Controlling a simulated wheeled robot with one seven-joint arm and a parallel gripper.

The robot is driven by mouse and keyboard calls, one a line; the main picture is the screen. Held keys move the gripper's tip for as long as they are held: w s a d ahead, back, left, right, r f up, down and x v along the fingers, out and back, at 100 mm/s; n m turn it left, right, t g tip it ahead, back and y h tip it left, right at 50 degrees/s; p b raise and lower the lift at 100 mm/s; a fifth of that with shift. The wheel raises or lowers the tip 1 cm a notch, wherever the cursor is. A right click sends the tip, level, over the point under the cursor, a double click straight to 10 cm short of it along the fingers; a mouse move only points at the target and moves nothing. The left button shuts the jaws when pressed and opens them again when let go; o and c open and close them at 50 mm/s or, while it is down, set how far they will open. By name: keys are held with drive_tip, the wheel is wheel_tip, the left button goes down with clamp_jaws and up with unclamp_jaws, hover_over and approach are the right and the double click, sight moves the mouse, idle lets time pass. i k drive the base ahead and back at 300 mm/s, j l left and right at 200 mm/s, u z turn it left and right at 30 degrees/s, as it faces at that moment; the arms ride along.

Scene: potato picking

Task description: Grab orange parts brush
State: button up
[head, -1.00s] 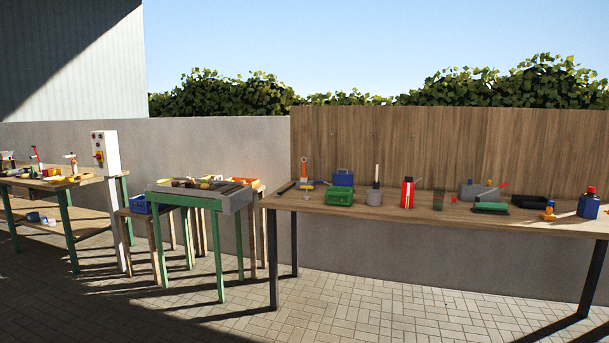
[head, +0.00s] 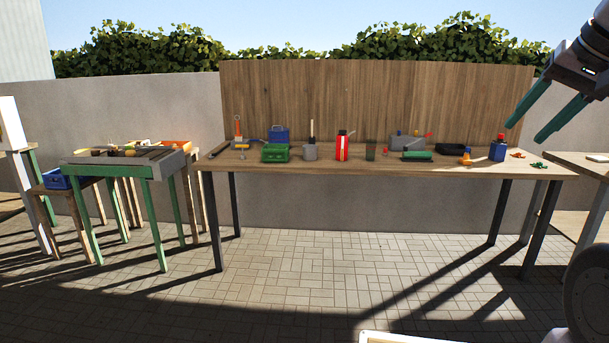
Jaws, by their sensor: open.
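A long wooden table (head: 330,178) stands ahead with several small tools on it. An upright orange tool (head: 238,128) stands near its left back corner. I cannot tell at this distance which orange item is the parts brush. My gripper (head: 525,132) shows at the upper right with two green fingers spread apart and nothing between them. It appears in front of the table's right end, well away from the upright orange tool.
The table also bears a green crate (head: 276,153), a blue box (head: 279,134), a red can (head: 342,148) and a blue bottle (head: 497,151). A green-legged bench (head: 120,171) stands left, another table (head: 580,162) right. Paved floor (head: 330,270) before the table is clear.

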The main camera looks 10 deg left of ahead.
sight(239, 137)
drive_tip(key=i+j+u, duration=0.9)
drive_tip(key=i+u, duration=0.3)
drive_tip(key=i+j, duration=0.15)
drive_tip(key=i, duration=0.65)
drive_tip(key=i+j, duration=0.15)
drive_tip(key=i, duration=0.65)
drive_tip(key=i+j+z, duration=0.3)
drive_tip(key=i+z, duration=0.15)
drive_tip(key=i, duration=0.25)
drive_tip(key=i+j+z, duration=0.5)
drive_tip(key=i+j, duration=0.05)
drive_tip(key=i, duration=0.05)
